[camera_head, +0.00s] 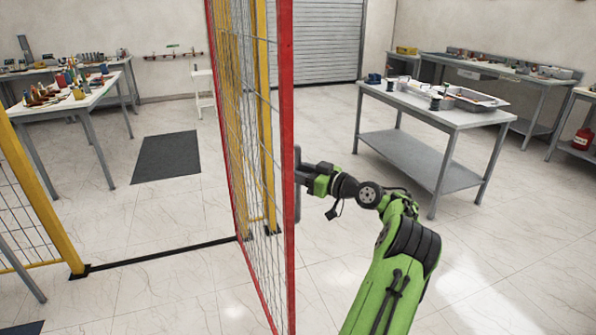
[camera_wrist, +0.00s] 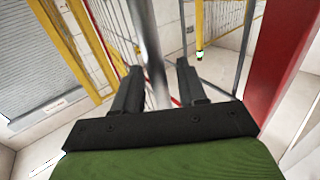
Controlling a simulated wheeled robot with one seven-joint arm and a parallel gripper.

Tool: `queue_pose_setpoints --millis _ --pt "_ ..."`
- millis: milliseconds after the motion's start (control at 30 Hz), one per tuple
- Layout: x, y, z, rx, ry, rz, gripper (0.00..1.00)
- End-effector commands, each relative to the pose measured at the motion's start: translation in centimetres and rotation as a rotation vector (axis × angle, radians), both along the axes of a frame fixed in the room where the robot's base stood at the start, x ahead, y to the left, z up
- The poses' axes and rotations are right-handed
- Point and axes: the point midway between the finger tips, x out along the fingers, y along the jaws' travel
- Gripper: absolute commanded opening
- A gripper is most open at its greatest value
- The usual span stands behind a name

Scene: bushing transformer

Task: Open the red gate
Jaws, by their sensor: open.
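The red gate (camera_head: 287,120) is a mesh panel in a red frame, seen nearly edge-on in the head view. It stands swung out of line with the fence, and the doorway to its left is open. A grey vertical handle (camera_head: 297,190) is on its near edge. My gripper (camera_head: 305,178) is at this handle, on the right side of the gate. In the wrist view, my gripper's two dark fingers (camera_wrist: 158,75) are apart, with a grey bar (camera_wrist: 150,35) between them. The red frame (camera_wrist: 283,60) is close on the right. Contact with the bar cannot be told.
A yellow post (camera_head: 40,195) and a dark floor strip (camera_head: 165,254) bound the doorway. Beyond lie a dark mat (camera_head: 166,157) and a cluttered table (camera_head: 50,105). A grey workbench (camera_head: 450,117) stands right of my arm. Floor between gate and workbench is clear.

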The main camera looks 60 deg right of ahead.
Motion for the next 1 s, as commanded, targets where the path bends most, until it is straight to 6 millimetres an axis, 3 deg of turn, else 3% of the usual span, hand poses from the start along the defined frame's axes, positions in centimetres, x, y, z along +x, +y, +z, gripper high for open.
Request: queue_pose_setpoints --millis 200,300,800,1000 --pt "0.1 0.0 0.2 -0.003 -0.003 0.0 0.41" --pt "-0.8 0.0 0.2 -0.003 -0.003 -0.001 0.41" --pt "-13.8 0.6 0.2 -0.001 -0.003 -0.004 0.41" --pt "-15.7 0.7 0.2 -0.002 -0.003 -0.001 0.41"
